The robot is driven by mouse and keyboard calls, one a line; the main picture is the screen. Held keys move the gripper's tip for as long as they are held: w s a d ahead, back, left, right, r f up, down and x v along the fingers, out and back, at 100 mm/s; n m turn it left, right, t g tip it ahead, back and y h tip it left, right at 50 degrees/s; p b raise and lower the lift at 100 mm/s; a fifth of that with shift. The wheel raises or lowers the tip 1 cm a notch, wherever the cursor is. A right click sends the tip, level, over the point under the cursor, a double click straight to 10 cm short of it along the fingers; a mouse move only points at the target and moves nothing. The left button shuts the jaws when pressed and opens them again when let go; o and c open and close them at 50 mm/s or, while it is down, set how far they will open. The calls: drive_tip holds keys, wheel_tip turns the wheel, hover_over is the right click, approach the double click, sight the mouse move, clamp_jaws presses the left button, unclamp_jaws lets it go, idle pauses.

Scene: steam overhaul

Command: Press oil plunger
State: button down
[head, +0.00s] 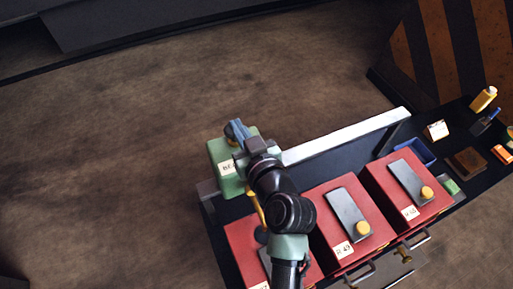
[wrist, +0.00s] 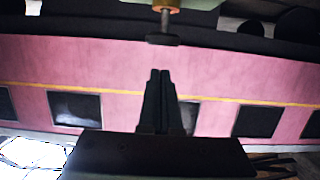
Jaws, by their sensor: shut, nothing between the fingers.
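A green box (head: 224,165) with a partly hidden white label stands at the left end of the dark bench in the head view. A blue-grey piece shows at its top, by the end of my arm. My gripper (wrist: 160,72) is shut and empty; its two dark fingers touch in the middle of the wrist view. At the top of that view, beyond the fingertips, a brass-coloured piece with a short rod (wrist: 165,20) ends in a dark disc. It may be the oil plunger; I cannot tell for sure. The fingertips look apart from it.
Red boxes (head: 377,212) with grey plates and yellow knobs line the bench front. A pale rail (head: 345,137) runs along its back edge. A blue tray (head: 415,153) and a yellow bottle (head: 484,98) are at right. A pink carriage side (wrist: 225,75) fills the wrist background.

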drive_tip(key=b+v, duration=0.2)
drive_tip(key=v, duration=0.6)
drive_tip(key=shift+s, duration=0.2)
drive_tip(key=shift+f, duration=0.15)
idle(1.3)
drive_tip(key=w+a+r+m+t+h, duration=0.1)
drive_tip(key=w+r+t, duration=0.15)
drive_tip(key=r, duration=1.05)
drive_tip(key=w+r+t+h, duration=0.1)
drive_tip(key=r+t, duration=0.3)
drive_tip(key=r, duration=0.9)
drive_tip(key=s+a+r+m+t+h, duration=0.1)
drive_tip(key=s+r+t, duration=0.2)
drive_tip(key=r, duration=0.6)
drive_tip(key=s+r+m+t+h, duration=0.1)
drive_tip(key=s+r+t, duration=0.2)
drive_tip(key=r, duration=0.6)
drive_tip(key=s, duration=0.2)
drive_tip(key=shift+s+a+r+m+h, duration=0.3)
drive_tip(key=shift+a+r, duration=0.05)
drive_tip(key=shift+a, duration=0.05)
drive_tip(key=shift+f+t, duration=0.1)
drive_tip(key=shift+t, duration=0.15)
